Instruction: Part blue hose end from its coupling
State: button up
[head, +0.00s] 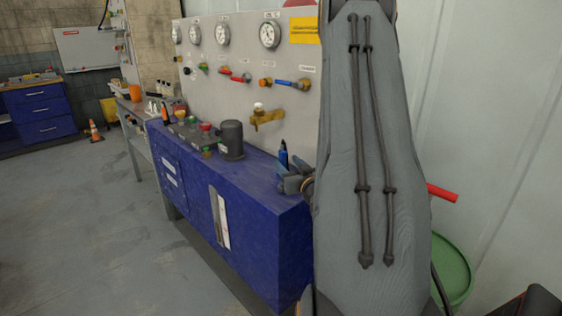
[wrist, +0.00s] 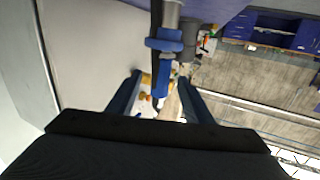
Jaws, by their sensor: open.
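A blue hose end (head: 283,155) stands upright near the right end of the blue bench. In the head view my gripper (head: 294,183) is just below the blue part, partly hidden by my arm.
The blue bench (head: 262,225) carries a dark grey cylinder (head: 232,140) and small coloured fittings. Behind it a panel (head: 225,105) holds gauges, valves and a brass tap (head: 266,117). A green round object (head: 452,268) is at right.

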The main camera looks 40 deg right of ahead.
aim_at(280, 154)
jog(key=p+x, duration=0.1)
jog(key=x, duration=0.2)
jog(key=p+x, duration=0.1)
jog(key=x, duration=0.2)
jog(key=shift+w+d+r, duration=0.1)
jog(key=shift+w+r, duration=0.1)
jog(key=shift+w, duration=0.15)
jog(key=shift+w+d, duration=0.3)
jog(key=shift+w, duration=0.35)
jog(key=shift+c, duration=0.4)
grip_shut()
notch_tip(280, 154, up, 6)
jog(key=p, duration=0.3)
jog(key=shift+p, duration=0.3)
jog(key=shift+w+d, duration=0.1)
jog(key=shift+w, duration=0.05)
